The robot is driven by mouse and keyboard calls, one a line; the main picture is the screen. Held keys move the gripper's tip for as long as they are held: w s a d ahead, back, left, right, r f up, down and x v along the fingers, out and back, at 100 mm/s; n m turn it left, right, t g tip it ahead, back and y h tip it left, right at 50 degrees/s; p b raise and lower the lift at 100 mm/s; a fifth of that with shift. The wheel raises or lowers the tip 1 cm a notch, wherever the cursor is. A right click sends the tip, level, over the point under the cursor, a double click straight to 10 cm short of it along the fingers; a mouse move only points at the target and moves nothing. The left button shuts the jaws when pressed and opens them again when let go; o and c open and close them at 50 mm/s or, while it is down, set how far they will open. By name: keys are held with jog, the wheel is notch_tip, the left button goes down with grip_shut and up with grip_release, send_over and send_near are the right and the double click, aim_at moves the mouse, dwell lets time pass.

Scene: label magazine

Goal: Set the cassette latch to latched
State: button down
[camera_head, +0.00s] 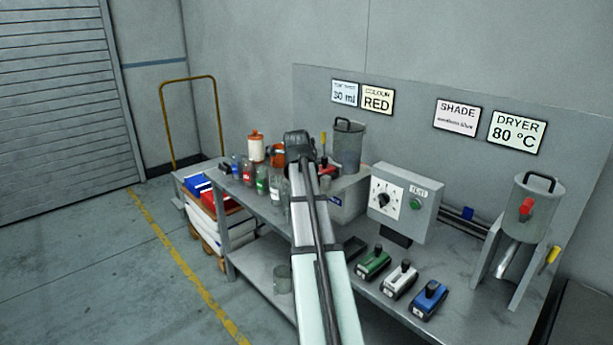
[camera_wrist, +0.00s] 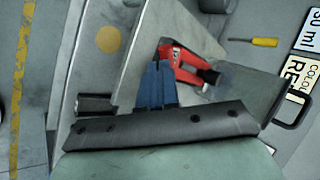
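My gripper (camera_wrist: 158,66) shows as two blue fingers side by side with no clear gap. Their tips are at the left edge of the red part; whether they touch it I cannot tell. Nothing shows held between them.
A grey lidded can (camera_head: 348,148) stands just right of my wrist. Bottles (camera_head: 248,175) stand to the left. A yellow handle (camera_wrist: 262,42) is nearby.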

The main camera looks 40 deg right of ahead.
jog(key=w+m, duration=0.1)
jog(key=d+m+g+h, duration=0.1)
jog(key=w+m+g, duration=0.1)
jog(key=shift+w+d+m, duration=0.25)
jog(key=shift+w+m, duration=0.05)
jog(key=shift+w+d+m+g+h, duration=0.45)
jog(key=shift+m+g, duration=0.25)
jog(key=shift+m, duration=0.2)
jog(key=shift+d, duration=0.15)
jog(key=shift+w+d, duration=0.35)
jog(key=shift+d, duration=0.35)
